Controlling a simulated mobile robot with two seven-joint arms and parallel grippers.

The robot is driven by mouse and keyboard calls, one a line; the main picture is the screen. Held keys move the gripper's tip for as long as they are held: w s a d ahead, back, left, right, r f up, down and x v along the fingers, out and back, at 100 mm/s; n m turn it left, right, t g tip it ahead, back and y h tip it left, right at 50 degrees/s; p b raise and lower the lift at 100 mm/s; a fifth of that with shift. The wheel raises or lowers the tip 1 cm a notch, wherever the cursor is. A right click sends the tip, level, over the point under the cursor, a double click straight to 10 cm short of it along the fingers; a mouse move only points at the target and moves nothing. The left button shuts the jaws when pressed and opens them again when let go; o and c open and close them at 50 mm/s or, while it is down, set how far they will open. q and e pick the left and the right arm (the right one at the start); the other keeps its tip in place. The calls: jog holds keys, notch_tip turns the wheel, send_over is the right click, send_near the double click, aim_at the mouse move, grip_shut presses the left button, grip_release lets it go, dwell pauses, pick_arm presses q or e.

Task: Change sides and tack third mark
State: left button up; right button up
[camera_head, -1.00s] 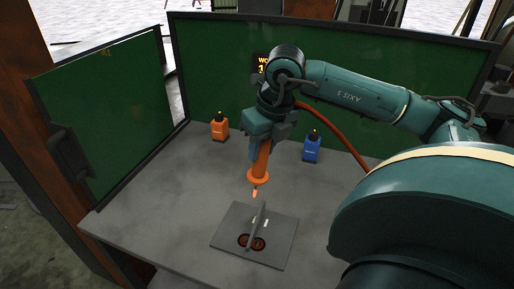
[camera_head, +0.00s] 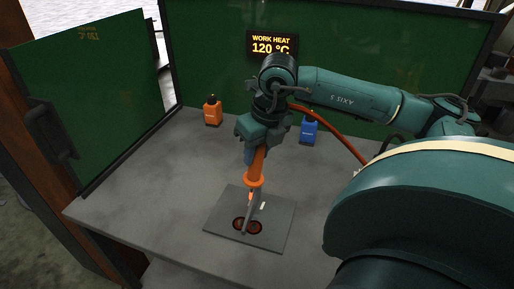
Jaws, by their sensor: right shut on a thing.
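My right gripper (camera_head: 258,145) is shut on an orange welding torch (camera_head: 254,181) and holds it almost upright, nozzle down. The torch tip is by the far end of a thin upright plate (camera_head: 248,220); I cannot tell whether it touches. The upright plate stands on a flat grey base plate (camera_head: 275,234) on the table. A small white mark (camera_head: 263,206) shows on the base, right of the upright plate. Two dark reddish round spots (camera_head: 240,224) lie at its near end, one on each side. The torch partly hides the far end. My left gripper is out of view.
A display (camera_head: 272,45) on the green back screen (camera_head: 215,60) reads "WORK HEAT 120 °C". An orange bottle (camera_head: 212,112) and a blue bottle (camera_head: 308,130) stand behind the base plate. A red-orange hose (camera_head: 335,130) trails right. The table's left side (camera_head: 140,190) is clear.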

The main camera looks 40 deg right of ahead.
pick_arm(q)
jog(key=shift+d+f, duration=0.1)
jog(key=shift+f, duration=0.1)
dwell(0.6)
